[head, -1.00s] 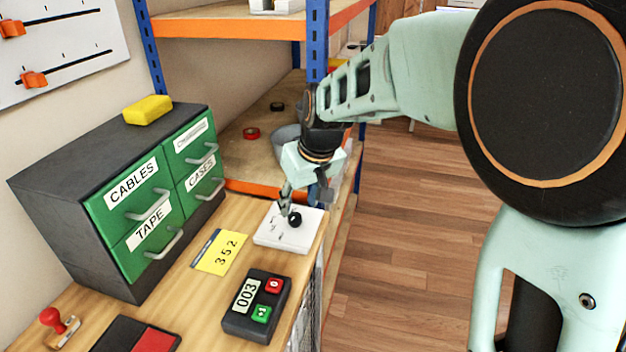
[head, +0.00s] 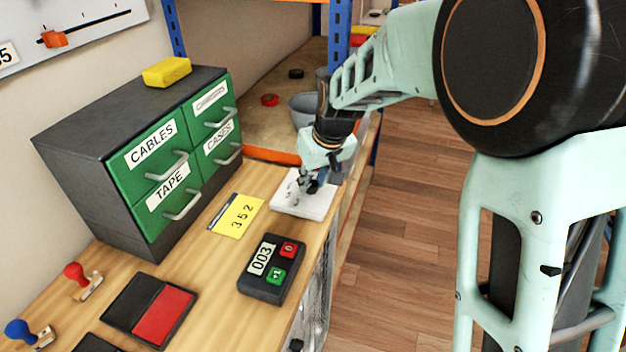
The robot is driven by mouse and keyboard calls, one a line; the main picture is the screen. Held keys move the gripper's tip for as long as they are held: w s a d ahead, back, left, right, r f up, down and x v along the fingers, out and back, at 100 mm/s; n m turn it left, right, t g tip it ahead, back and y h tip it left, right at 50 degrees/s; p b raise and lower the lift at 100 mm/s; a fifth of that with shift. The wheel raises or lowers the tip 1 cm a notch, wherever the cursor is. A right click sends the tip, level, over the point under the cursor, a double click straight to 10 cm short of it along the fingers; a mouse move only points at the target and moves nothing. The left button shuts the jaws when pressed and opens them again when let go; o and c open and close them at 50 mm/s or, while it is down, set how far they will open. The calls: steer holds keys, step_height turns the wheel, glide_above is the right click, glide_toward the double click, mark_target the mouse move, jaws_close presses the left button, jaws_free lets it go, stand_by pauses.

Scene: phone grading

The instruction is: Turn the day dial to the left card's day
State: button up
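A white dial plate (head: 318,208) lies on the workbench near its far right corner. In the earlier frame it carried a black knob; now my gripper (head: 311,187) is right over the knob's place and mostly hides it. The gripper points down and its fingers are at the knob. I cannot tell whether they are closed on it. The marks on the plate are too small to read. No card marked with a day is readable.
A black counter (head: 270,268) showing 003, with red and green buttons, stands in front of the plate. A grey cabinet with green drawers (head: 165,170) stands on the left. A red ink pad (head: 150,308) and stamps (head: 82,280) lie at the front left.

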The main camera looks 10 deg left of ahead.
jaws_close()
steer(key=shift+m, duration=0.3)
steer(key=shift+s+a+m+h+p, duration=0.15)
steer(key=shift+m+h+p, duration=0.45)
steer(key=shift+m, duration=0.6)
steer(key=shift+a+m+t+h, duration=0.1)
steer(key=shift+m+t+h, duration=0.2)
steer(key=shift+m, duration=0.85)
steer(key=shift+a+m+t+h, duration=0.15)
steer(key=shift+m+h, duration=0.25)
steer(key=shift+m, duration=0.75)
steer(key=shift+d, duration=0.1)
steer(key=o, duration=0.9)
jaws_free()
